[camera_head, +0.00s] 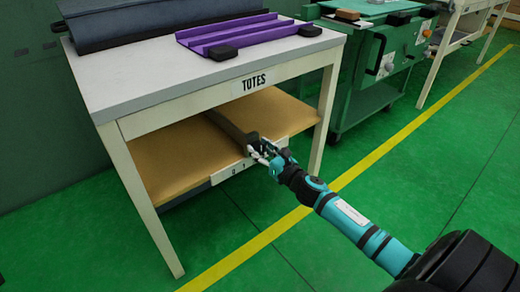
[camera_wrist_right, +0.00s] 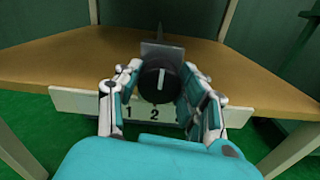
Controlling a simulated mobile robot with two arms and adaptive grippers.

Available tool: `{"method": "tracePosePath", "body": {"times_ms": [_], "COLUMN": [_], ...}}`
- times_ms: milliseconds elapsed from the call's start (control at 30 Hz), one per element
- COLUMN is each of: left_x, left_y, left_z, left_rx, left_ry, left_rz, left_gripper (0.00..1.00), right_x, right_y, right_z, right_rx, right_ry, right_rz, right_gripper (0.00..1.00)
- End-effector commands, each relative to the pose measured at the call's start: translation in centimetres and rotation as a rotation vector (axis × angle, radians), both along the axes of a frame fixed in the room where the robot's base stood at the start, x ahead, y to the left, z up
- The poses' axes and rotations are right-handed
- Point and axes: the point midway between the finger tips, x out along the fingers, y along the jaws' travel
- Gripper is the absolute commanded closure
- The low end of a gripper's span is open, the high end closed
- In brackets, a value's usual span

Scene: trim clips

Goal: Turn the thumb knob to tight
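The thumb knob (camera_wrist_right: 150,82) is black and round with a white pointer line that stands about upright in the right wrist view. It sits at the front edge of the lower shelf, above a white strip (camera_wrist_right: 78,102) marked 1 and 2; more of the strip is hidden behind a finger. My right gripper (camera_wrist_right: 160,76) has one finger on each side of the knob, the tips close against it. In the head view the right gripper (camera_head: 264,150) is at the shelf edge and hides most of the knob. My left gripper is not in view.
The tan lower shelf (camera_head: 178,155) lies under a white table top (camera_head: 150,70) labelled TOTES. A green cart (camera_head: 362,75) stands to the right. The green floor in front is clear.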

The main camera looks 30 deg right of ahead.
Motion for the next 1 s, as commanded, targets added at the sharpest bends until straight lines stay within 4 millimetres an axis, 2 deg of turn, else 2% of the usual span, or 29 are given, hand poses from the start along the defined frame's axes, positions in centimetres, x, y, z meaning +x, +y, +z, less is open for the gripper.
{"method": "tracePosePath", "body": {"times_ms": [33,167,567,733,833,1000], "left_x": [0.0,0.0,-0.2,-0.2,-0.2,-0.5], "left_y": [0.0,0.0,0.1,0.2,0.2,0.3], "left_z": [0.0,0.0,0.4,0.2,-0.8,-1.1], "left_rx": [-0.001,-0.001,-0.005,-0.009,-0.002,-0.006], "left_ry": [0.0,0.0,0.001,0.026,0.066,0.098], "left_rz": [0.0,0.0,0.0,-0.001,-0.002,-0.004], "left_gripper": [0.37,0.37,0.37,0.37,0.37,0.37], "right_x": [0.0,0.0,0.0,0.0,0.0,0.0], "right_y": [0.0,0.0,0.0,0.0,0.0,0.0], "right_z": [0.0,0.0,0.1,0.2,0.2,0.2], "right_rx": [0.0,0.0,0.085,0.202,0.291,0.452], "right_ry": [0.0,0.0,0.008,0.017,0.024,0.038], "right_rz": [0.0,0.0,0.0,-0.001,-0.001,-0.001], "right_gripper": [0.76,0.93,0.93,0.93,0.93,0.93]}}
